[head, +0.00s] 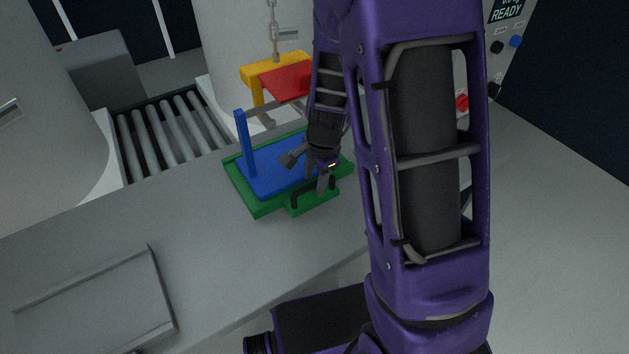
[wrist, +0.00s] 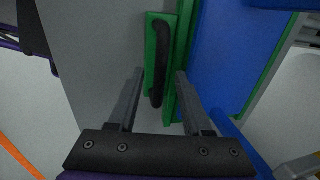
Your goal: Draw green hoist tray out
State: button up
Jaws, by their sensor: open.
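The green hoist tray (head: 266,207) lies on the grey counter in the head view, with a blue plate (head: 262,181) and a blue upright post (head: 245,145) on it. A black handle (head: 299,194) is on a green block at its front edge. In the wrist view the black handle (wrist: 160,62) runs upright on the green block (wrist: 151,50), with the blue plate (wrist: 218,55) to the right. My gripper (head: 307,176) is over the tray's front edge; in the wrist view its fingers (wrist: 157,75) are apart, either side of the handle's near end. Whether they touch it is unclear.
A yellow block (head: 270,72) and a red plate (head: 287,82) stand behind the tray, under a hanging chain (head: 274,30). Grey rollers (head: 160,135) lie at the back left. A shallow grey tray (head: 95,300) lies at front left. The counter between is clear.

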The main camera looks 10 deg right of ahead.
jog(key=shift+f, duration=0.1)
grip_shut()
dwell(1.4)
